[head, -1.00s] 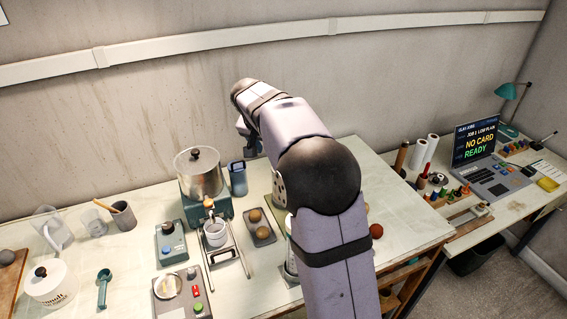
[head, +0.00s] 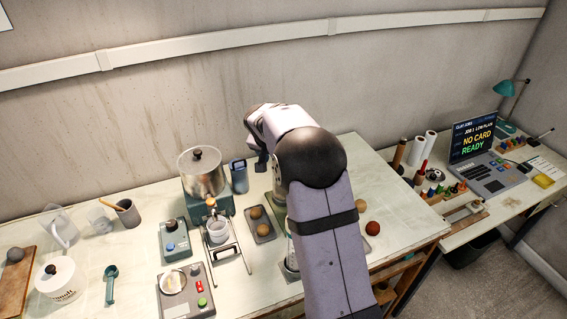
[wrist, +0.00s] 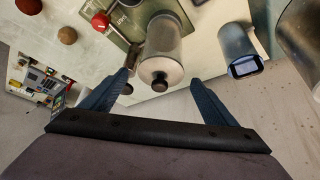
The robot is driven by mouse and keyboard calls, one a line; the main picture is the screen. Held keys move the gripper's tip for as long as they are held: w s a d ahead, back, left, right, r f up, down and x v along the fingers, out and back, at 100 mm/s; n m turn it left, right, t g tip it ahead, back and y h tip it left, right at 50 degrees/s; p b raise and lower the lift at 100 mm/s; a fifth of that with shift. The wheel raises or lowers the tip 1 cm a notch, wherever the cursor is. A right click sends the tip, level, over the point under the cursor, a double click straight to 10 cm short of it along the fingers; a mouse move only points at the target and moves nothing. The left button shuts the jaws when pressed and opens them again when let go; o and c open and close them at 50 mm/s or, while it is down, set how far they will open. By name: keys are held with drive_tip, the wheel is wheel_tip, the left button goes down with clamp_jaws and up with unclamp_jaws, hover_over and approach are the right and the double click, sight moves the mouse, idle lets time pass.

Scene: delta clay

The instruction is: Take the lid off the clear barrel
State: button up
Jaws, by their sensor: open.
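The clear barrel (wrist: 168,38) stands on a green base in the wrist view. Its lid (wrist: 158,68) carries a black knob (wrist: 160,82) and is on the barrel. My gripper (wrist: 160,78) is open and empty, with one blue finger on either side of the knob in the picture. The knob looks beyond the fingertips and apart from them. In the head view my gripper (head: 262,160) is partly visible above the back of the table, and the barrel is mostly or wholly hidden behind my arm.
A blue-grey jug (wrist: 238,50) stands right of the barrel in the wrist view. A steel pot with a black-knobbed lid (head: 202,175) is left of my arm in the head view. A red knob (wrist: 100,21) and brown ball (wrist: 67,35) lie left of the barrel.

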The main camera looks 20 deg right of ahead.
drive_tip(key=c, duration=1.1)
drive_tip(key=shift+c, duration=0.2)
wheel_tip(320, 180, up, 10)
drive_tip(key=b, duration=0.2)
drive_tip(key=shift+b, duration=0.35)
